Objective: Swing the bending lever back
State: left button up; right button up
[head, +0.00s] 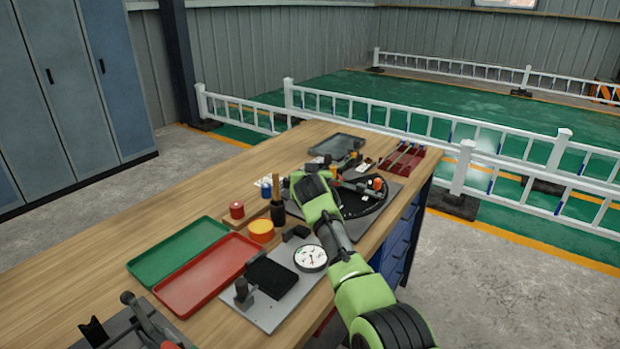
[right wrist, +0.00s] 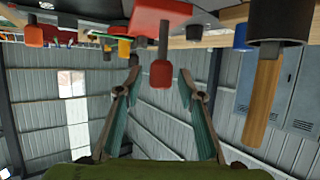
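The bending device is a round black disc (head: 362,204) on a dark plate at the bench's right side, with red-orange parts on top. My right arm covers part of it in the head view. In the right wrist view, which appears upside down, a red knob (right wrist: 161,75) on a short grey rod joins a red bar (right wrist: 160,14), apparently the lever. My right gripper (right wrist: 158,73) is open, its two fingers on either side of the knob with visible gaps, not closed on it. My left gripper is not in view.
Green tray (head: 170,256), red tray (head: 205,279) and a round dial (head: 310,258) lie nearer on the wooden bench. A wooden-handled tool (head: 276,200) stands close left of my right arm. A grey tray (head: 338,145) sits behind.

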jog(key=shift+r, duration=0.15)
notch_tip(320, 180, up, 10)
jog(key=shift+f, duration=0.15)
dwell(0.3)
